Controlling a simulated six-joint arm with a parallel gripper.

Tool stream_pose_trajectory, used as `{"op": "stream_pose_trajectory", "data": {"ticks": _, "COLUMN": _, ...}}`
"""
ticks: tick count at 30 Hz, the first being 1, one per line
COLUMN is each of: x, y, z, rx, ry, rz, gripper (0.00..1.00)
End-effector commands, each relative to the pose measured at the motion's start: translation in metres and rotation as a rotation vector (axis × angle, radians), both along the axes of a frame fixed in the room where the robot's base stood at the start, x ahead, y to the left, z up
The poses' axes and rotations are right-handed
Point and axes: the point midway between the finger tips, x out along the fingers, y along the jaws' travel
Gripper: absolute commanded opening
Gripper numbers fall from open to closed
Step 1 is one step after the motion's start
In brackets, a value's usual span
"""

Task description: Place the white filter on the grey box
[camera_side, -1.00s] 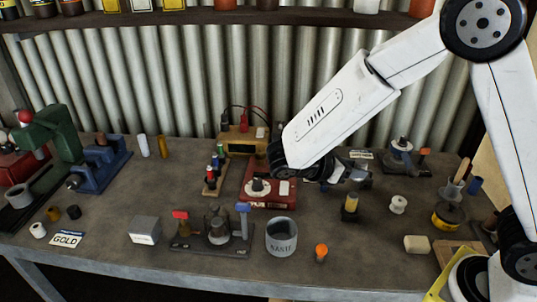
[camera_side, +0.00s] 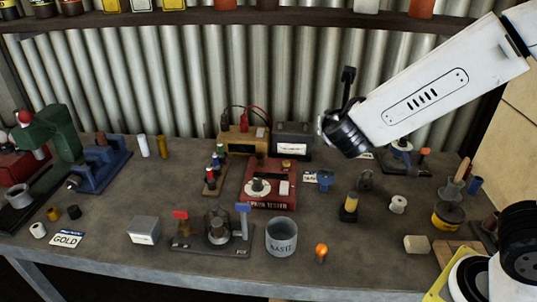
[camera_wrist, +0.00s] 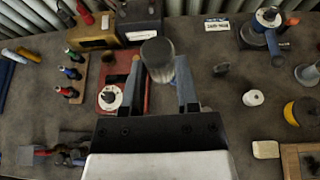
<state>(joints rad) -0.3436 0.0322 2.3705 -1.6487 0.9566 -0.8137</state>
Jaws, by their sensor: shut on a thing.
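My gripper (camera_wrist: 157,85) is shut on a grey-looking cylinder (camera_wrist: 157,52), held between its two fingers above the bench. I cannot tell for certain whether this is the white filter. In the side view my gripper (camera_side: 326,126) is raised over the back of the bench, tilted, and the cylinder is hardly visible there. A light grey box (camera_side: 144,229) with a white label stands at the front left of the bench, well away from my gripper. A darker grey box (camera_side: 293,138) with a pale label stands at the back, just left of my gripper.
A red tester (camera_side: 268,200) lies below my gripper, beside a yellow box (camera_side: 236,141). A fixture with red and blue flags (camera_side: 208,242) and a grey waste can (camera_side: 281,238) stand at the front. A white spool (camera_side: 398,204) is at right.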

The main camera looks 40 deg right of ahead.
Motion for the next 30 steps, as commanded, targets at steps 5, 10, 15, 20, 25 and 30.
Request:
{"op": "stream_pose_trajectory", "data": {"ticks": 5, "x": 0.007, "y": 0.006, "z": 0.01, "rx": -0.001, "ry": -0.002, "rz": 0.088, "gripper": 0.0}}
{"op": "stream_pose_trajectory", "data": {"ticks": 10, "x": 0.013, "y": 0.012, "z": 0.014, "rx": -0.001, "ry": 0.001, "rz": 0.153, "gripper": 0.0}}
{"op": "stream_pose_trajectory", "data": {"ticks": 15, "x": 0.013, "y": 0.012, "z": -0.003, "rx": -0.003, "ry": 0.004, "rz": 0.15, "gripper": 0.0}}
{"op": "stream_pose_trajectory", "data": {"ticks": 20, "x": 0.012, "y": 0.012, "z": -0.02, "rx": -0.002, "ry": 0.005, "rz": 0.148, "gripper": 0.0}}
{"op": "stream_pose_trajectory", "data": {"ticks": 25, "x": 0.012, "y": 0.012, "z": -0.041, "rx": -0.001, "ry": 0.005, "rz": 0.148, "gripper": 0.0}}
{"op": "stream_pose_trajectory", "data": {"ticks": 30, "x": 0.012, "y": 0.012, "z": -0.072, "rx": -0.003, "ry": 0.007, "rz": 0.148, "gripper": 0.0}}
